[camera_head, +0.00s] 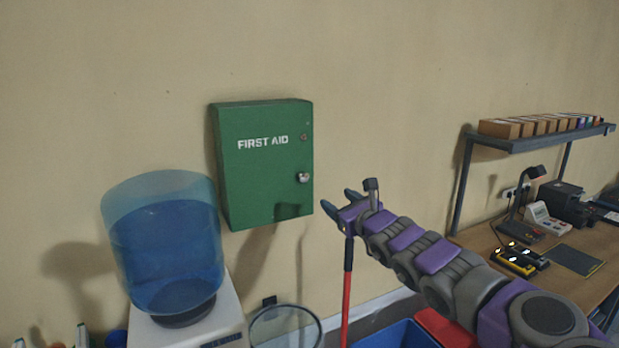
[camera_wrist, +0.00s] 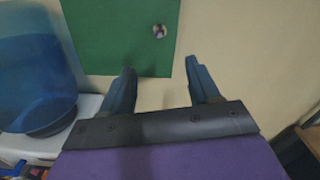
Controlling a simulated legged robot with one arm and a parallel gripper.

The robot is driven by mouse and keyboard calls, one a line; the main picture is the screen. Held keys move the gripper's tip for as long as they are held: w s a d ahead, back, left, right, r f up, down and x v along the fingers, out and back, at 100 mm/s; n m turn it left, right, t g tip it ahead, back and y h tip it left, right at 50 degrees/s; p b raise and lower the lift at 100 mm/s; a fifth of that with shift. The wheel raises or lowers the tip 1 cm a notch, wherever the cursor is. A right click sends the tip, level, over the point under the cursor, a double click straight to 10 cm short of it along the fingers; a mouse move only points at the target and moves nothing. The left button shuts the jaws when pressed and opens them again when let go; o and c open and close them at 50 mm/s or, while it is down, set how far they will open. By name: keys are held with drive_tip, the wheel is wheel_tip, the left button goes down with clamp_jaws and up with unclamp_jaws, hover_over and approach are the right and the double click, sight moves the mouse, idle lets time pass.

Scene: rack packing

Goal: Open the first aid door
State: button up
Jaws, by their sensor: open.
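A green first aid cabinet (camera_head: 266,165) hangs on the wall with its door shut. Its front reads "FIRST AID". A silver knob or lock (camera_head: 303,177) sits near the right edge of the door, and a small dark fitting shows above it. My gripper (camera_head: 338,200) is open and empty, just to the right of the cabinet's lower right corner. In the wrist view the cabinet (camera_wrist: 120,35) and the knob (camera_wrist: 159,31) are beyond the two spread fingers (camera_wrist: 162,78). The knob lies ahead, between the lines of the fingers, with a gap to the fingertips.
A blue water bottle (camera_head: 165,245) on a white dispenser (camera_head: 190,325) stands at the lower left. A red pole (camera_head: 347,290) stands below my gripper. A desk (camera_head: 560,265) with devices and a shelf of boxes (camera_head: 540,138) are at the right. The wall around the cabinet is clear.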

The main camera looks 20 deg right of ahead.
drive_tip(key=p, duration=0.7)
approach(305, 178)
drive_tip(key=w, duration=0.3)
drive_tip(key=shift+w+f, duration=0.15)
drive_tip(key=shift+w, duration=0.95)
drive_tip(key=shift+w+d+p, duration=0.1)
drive_tip(key=shift+w+p, duration=0.2)
drive_tip(key=shift+w, duration=1.35)
clamp_jaws()
